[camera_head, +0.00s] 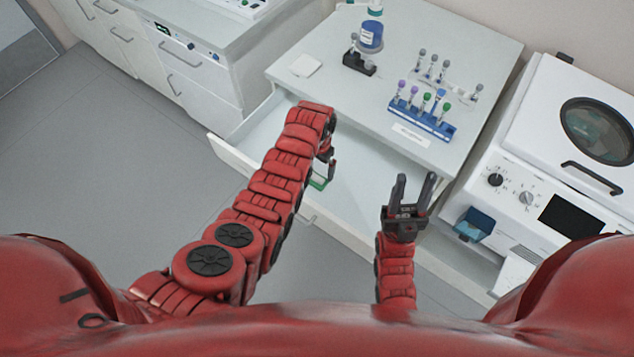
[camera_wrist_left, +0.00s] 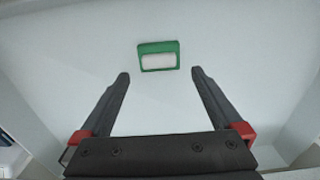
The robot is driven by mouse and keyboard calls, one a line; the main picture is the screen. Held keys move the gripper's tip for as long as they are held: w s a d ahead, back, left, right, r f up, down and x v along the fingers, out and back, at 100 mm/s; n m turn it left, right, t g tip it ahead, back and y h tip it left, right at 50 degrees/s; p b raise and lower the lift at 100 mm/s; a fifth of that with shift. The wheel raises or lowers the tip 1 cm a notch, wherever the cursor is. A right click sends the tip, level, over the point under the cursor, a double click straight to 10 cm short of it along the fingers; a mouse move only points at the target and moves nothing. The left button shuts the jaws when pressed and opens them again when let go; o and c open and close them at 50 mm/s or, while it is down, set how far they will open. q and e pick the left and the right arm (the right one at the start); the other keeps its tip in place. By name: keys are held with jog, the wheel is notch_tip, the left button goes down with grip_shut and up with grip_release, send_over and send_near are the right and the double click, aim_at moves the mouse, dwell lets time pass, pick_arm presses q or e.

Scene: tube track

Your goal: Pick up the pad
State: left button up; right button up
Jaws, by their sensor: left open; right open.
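A small green-framed pad with a white face (camera_wrist_left: 158,48) lies on the pale floor of the open drawer. In the head view its green edge (camera_head: 319,184) shows just below my left gripper, partly hidden by it. My left gripper (camera_wrist_left: 160,73) is open and empty. In the wrist view the pad lies just beyond the fingertips, centred between them and apart from both. In the head view the left gripper (camera_head: 328,168) points down into the drawer. My right gripper (camera_head: 414,180) is open and empty, with its fingers pointing away from me near the drawer's right side.
The open drawer (camera_head: 365,195) has raised walls around my left gripper. On the counter (camera_head: 440,45) above are a white square (camera_head: 305,66), a blue-topped container (camera_head: 371,36) and a blue tube rack (camera_head: 420,119) with several tubes. A white machine (camera_head: 540,150) stands at the right.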

aim_at(318, 176)
pick_arm(q)
notch_tip(318, 176, down, 5)
jog(key=b, duration=0.3)
jog(key=shift+f, duration=0.2)
jog(key=shift+r, duration=0.1)
jog(key=shift+s, duration=0.1)
jog(key=shift+c, duration=1.3)
jog(key=c, duration=0.9)
jog(key=shift+r+p, duration=0.5)
notch_tip(318, 176, up, 9)
jog(key=p, duration=0.5)
